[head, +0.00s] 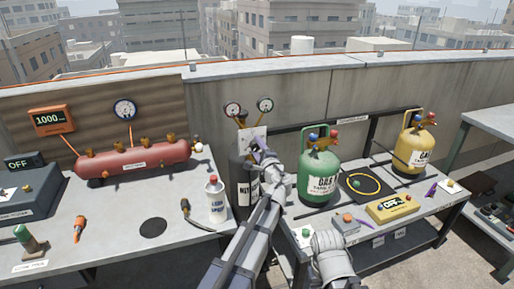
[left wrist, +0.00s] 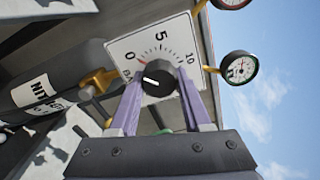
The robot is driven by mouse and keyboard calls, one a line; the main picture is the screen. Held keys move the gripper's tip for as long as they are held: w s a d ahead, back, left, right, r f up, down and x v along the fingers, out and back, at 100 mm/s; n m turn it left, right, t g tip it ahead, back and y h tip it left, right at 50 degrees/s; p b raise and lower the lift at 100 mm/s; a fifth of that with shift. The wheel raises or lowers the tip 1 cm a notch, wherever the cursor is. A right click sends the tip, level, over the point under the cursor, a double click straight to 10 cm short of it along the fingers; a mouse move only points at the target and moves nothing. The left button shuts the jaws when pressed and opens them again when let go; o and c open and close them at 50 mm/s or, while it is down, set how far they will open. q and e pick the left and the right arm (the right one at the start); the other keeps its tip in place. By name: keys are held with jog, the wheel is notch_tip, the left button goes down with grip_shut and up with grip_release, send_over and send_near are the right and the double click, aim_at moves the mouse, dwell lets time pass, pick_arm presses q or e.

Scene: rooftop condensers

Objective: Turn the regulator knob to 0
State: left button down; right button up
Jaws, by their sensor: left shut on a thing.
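The regulator knob (left wrist: 157,85) is a black round knob on a white dial plate (left wrist: 122,47) marked 0, 5 and 10. Its white pointer line points toward the left of the plate, on the 0 side; I cannot tell whether it lines up exactly with 0. My left gripper (left wrist: 161,98) is shut on the knob, with one purple finger on each side. In the head view my left gripper (head: 259,153) reaches the plate (head: 250,136) above the dark nitrogen cylinder (head: 238,178) and hides the knob. My right gripper does not show.
Two round gauges (head: 232,109) stand above the plate. A green gas cylinder (head: 319,170) stands close to the right, with a yellow one (head: 415,148) farther along. A white spray bottle (head: 215,199) stands on the left bench (head: 110,239). A concrete wall (head: 300,92) runs behind.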

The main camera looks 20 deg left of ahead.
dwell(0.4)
pick_arm(q)
jog(key=shift+c, duration=1.8)
grip_release()
jog(key=v, duration=0.7)
jog(key=shift+s+d, duration=0.2)
jog(key=shift+s, duration=0.15)
jog(key=s+d+f+n+g+h, duration=0.1)
jog(key=s+f+n+g+h, duration=0.2)
jog(key=s+f+n+g, duration=0.8)
jog(key=s+d+f+g+h, duration=0.25)
jog(key=s+d+f, duration=0.25)
jog(key=s, duration=0.4)
jog(key=s+d+f+g+h, duration=0.1)
jog(key=s+d+f+h, duration=0.2)
jog(key=s+d+f, duration=0.45)
notch_tip(320, 180, up, 16)
jog(key=s+a+p, duration=0.1)
jog(key=s+p, duration=0.1)
jog(key=p, duration=1.2)
jog(key=shift+s+m+g+p, duration=0.25)
jog(key=shift+m+g+p, duration=0.05)
jog(key=shift+g, duration=0.05)
